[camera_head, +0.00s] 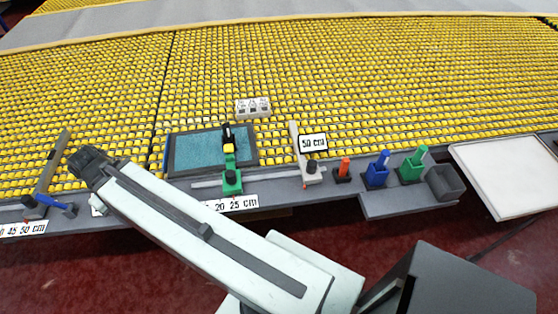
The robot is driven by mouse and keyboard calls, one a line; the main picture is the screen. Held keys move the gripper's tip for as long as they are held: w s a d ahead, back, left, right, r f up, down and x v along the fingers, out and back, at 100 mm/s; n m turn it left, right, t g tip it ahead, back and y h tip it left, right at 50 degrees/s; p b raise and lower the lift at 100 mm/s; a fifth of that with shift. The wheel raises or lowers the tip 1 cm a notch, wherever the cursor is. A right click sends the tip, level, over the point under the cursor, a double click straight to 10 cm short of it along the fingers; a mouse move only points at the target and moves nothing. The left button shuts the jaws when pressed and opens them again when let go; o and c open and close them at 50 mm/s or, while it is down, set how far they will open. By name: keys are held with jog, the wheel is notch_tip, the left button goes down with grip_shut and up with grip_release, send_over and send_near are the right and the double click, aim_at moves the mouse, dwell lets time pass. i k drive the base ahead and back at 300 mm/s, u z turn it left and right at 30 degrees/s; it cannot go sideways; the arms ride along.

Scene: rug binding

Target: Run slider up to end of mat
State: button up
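The mat (197,151) is a teal rectangle with a dark border, lying on the yellow roller bed behind the grey rail. A green slider (231,182) with a yellow and black upper part sits on the rail at the mat's front edge, its upper part reaching over the mat. A white slider (312,174) with an upright arm and a "50 cm" tag stands right of the mat, apart from it. My gripper (88,165) is at the left, above the rail and left of the mat, apart from both sliders. Its dark fingers are too small to tell open or shut.
A brown and blue stop (51,175) stands on the rail at far left. Orange (344,167), blue (378,168) and green (413,164) holders and a dark bin (445,182) line the right. A white panel (508,173) is beyond them. A small white block (253,106) lies behind the mat.

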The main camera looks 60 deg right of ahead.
aim_at(312, 143)
jog(key=u, duration=1.4)
jog(key=i, duration=0.75)
jog(key=z, duration=2.45)
